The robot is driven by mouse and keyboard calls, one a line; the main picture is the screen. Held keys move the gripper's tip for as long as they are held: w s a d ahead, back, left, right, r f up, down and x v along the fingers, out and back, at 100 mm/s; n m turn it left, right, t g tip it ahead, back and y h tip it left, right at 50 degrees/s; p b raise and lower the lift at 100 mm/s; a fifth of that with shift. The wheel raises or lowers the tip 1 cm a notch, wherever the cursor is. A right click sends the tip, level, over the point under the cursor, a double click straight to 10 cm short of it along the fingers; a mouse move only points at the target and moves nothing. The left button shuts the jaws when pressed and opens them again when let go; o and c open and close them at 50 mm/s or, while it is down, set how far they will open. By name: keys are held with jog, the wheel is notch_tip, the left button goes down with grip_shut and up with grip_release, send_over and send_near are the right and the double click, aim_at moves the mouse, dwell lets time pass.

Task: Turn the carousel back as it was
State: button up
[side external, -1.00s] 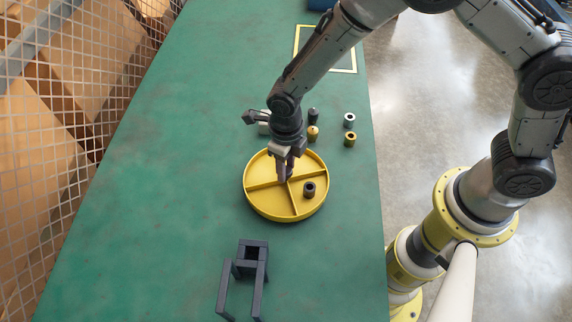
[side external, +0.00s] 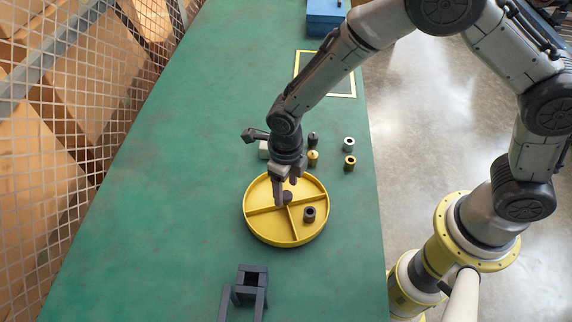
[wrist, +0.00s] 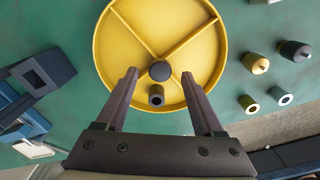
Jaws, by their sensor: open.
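The yellow round carousel (side external: 262,235) lies on the green bench, with crossing dividers and a dark round hub knob (side external: 287,197). A dark hollow sleeve (side external: 309,214) stands in its near right compartment. In the wrist view the carousel (wrist: 110,62) shows the knob (wrist: 160,71) at its centre and the sleeve (wrist: 156,95) just below it. My gripper (side external: 286,190) is over the hub, open and empty. In the wrist view my gripper (wrist: 159,73) has one fingertip on each side of the knob, with gaps; their exact height against it cannot be told.
A dark stand (side external: 250,284) is in front of the carousel. Several small parts stand behind it to the right, among them a silver sleeve (side external: 349,144) and a brass sleeve (side external: 350,163). A blue box (side external: 325,22) is at the far end. The bench's left side is clear.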

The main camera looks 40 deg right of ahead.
notch_tip(320, 180, up, 12)
dwell(0.4)
jog(key=shift+a+m, duration=0.1)
jog(key=shift+m, duration=0.2)
jog(key=c, duration=0.4)
jog(key=shift+w+a+m+y, duration=0.1)
jog(key=shift+a+m+y, duration=0.25)
jog(key=shift+m, duration=0.45)
jog(key=c, duration=0.3)
jog(key=m, duration=0.2)
jog(key=a+f+m+y, duration=0.1)
jog(key=m, duration=0.3)
jog(key=shift+s+a+f+y, duration=0.2)
jog(key=shift+a+f+y, duration=0.05)
jog(key=shift+a+f, duration=0.1)
grip_shut()
jog(key=m+t+y, duration=0.2)
jog(key=m, duration=1.7)
send_near(285, 195)
jog(key=w+d+f, duration=0.2)
jog(key=w+d, duration=0.3)
jog(key=x, duration=0.9)
jog(key=shift+d+f, duration=0.1)
jog(key=shift+f, duration=0.35)
